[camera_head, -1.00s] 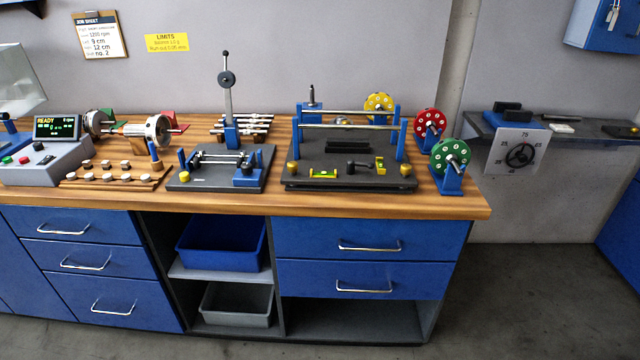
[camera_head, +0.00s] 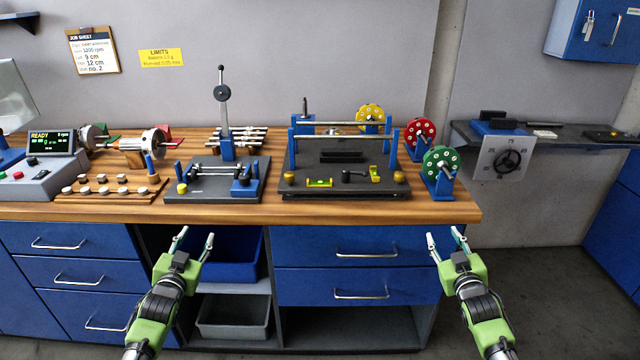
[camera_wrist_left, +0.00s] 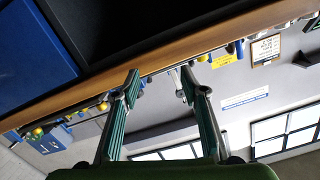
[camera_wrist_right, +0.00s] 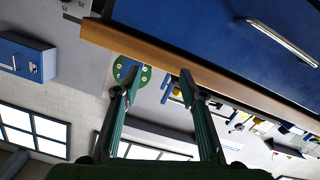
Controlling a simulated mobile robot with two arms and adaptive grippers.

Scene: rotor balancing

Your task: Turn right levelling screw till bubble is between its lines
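The levelling stand with a dark base plate (camera_head: 345,186) and two blue-posted rails stands on the wooden bench. Its right levelling screw (camera_head: 399,178) is a yellow knob at the front right corner; a matching left knob (camera_head: 289,178) is at the front left. A yellow-green spirit level (camera_head: 319,183) lies near the front edge; its bubble is too small to place against the lines. My left gripper (camera_head: 194,238) is open and empty in front of the bench. My right gripper (camera_head: 446,236) is open and empty, in front of the bench's right end, below and right of the right screw.
Green (camera_head: 440,162) and red (camera_head: 419,135) discs on blue stands sit right of the base plate. A smaller fixture (camera_head: 215,182) with a tall lever stands to its left. The bench's front edge (camera_head: 330,215) lies between my grippers and the stand.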

